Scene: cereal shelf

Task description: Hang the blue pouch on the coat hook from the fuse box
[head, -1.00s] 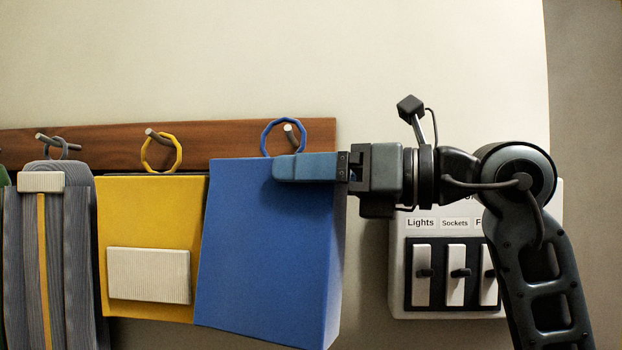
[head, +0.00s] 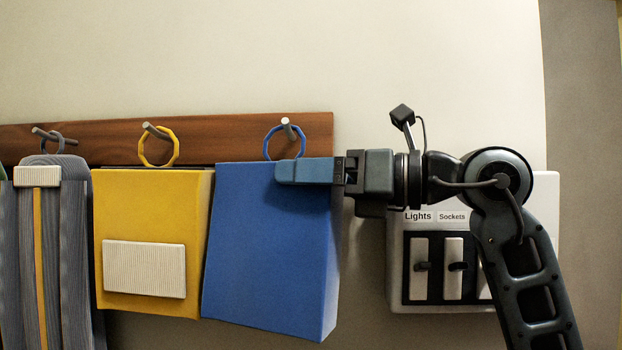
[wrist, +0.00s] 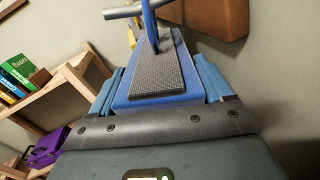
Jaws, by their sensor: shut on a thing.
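The blue pouch (head: 265,250) is at the right end of the wooden hook board, a little tilted. Its blue loop (head: 267,146) is at the rightmost coat hook (head: 287,127); the peg crosses the loop's top and the loop appears to be around it. My gripper (head: 300,172) is shut on the pouch's top, reaching in from the right. In the wrist view the pouch's top (wrist: 122,92) is between the fingers, with the loop (wrist: 150,22) rising past the peg (wrist: 122,12). The white fuse box (head: 548,225) is on the wall at right, partly behind my arm.
A yellow pouch (head: 150,210) hangs just left of the blue pouch. Farther left a grey striped item (head: 70,260) hangs from another hook. The wrist view shows a wooden shelf (wrist: 40,100) with boxes and a purple item (wrist: 48,147). The wall above the board is clear.

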